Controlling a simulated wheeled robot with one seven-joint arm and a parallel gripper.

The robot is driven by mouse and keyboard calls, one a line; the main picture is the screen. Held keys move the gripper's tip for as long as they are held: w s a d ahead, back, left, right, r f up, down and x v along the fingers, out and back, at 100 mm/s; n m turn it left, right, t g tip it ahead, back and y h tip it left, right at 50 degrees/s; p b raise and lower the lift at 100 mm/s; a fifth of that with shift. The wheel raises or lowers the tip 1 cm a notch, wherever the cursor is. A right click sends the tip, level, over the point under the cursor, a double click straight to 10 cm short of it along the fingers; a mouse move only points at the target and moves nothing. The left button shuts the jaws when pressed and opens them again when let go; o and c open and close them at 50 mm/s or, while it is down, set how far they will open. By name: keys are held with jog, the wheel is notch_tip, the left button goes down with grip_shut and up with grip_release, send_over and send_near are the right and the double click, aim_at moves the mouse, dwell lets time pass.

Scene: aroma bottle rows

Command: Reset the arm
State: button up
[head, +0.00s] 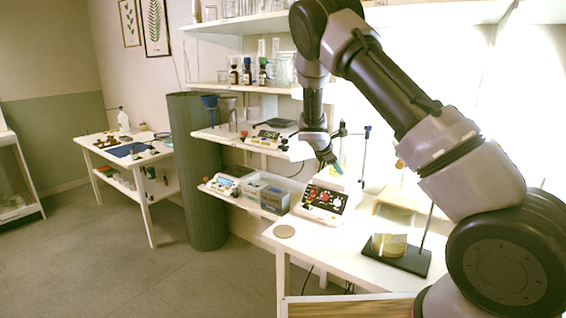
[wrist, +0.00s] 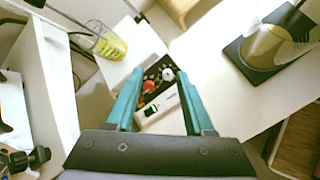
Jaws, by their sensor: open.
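My arm reaches up from the lower right of the head view and bends down in the middle. My gripper (head: 337,168) hangs above the white table, over and just behind a white control box with a black panel. In the wrist view my gripper (wrist: 158,100) shows two teal fingers spread apart with nothing held between them. The control box (wrist: 158,85) shows between and beyond the fingers, with a red and a white knob. It also shows in the head view (head: 324,201). I cannot tell the exact gap between the fingertips and the box.
A dark stand base with a yellowish vessel (head: 389,244) is at the table's right. Shelves with small bottles (head: 247,72) stand behind. A green-grey cylinder (head: 200,170) stands left. Floor at left is clear.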

jog(key=s+d+r+m+g+y, duration=0.15)
jog(key=s+d+r+m, duration=0.25)
jog(key=s+r+m, duration=0.45)
jog(key=s+d+r+m+y, duration=0.3)
jog(key=s+r+m, duration=0.2)
jog(key=s+r, duration=0.55)
jog(key=s+a+r+m+t+y, duration=0.1)
jog(key=s+r+m, duration=0.4)
jog(key=s, duration=0.6)
jog(key=s+a+r+m+t+y, duration=0.1)
jog(key=s+r+m, duration=0.4)
jog(key=s, duration=0.7)
jog(key=shift+s+a+r+y, duration=0.2)
jog(key=shift+a+r+y, duration=0.3)
jog(key=shift+a+y, duration=0.35)
